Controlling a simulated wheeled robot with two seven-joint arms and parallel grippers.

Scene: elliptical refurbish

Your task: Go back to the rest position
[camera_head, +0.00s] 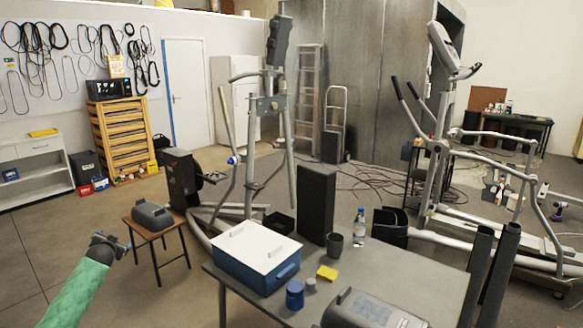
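My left arm comes in at the lower left in a green sleeve. Its dark gripper (122,248) is above the floor, just left of a small wooden stool. The fingers are small and seen at an angle, so I cannot tell whether they are open or shut. I see nothing clearly held in them. My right gripper is not in view.
A grey table (400,268) in front carries a blue box with a white lid (258,250), a black block (316,205), a bottle (359,228) and a yellow sponge (327,272). The stool (160,228) holds a grey case (152,215). Elliptical machines stand behind. Floor at left is clear.

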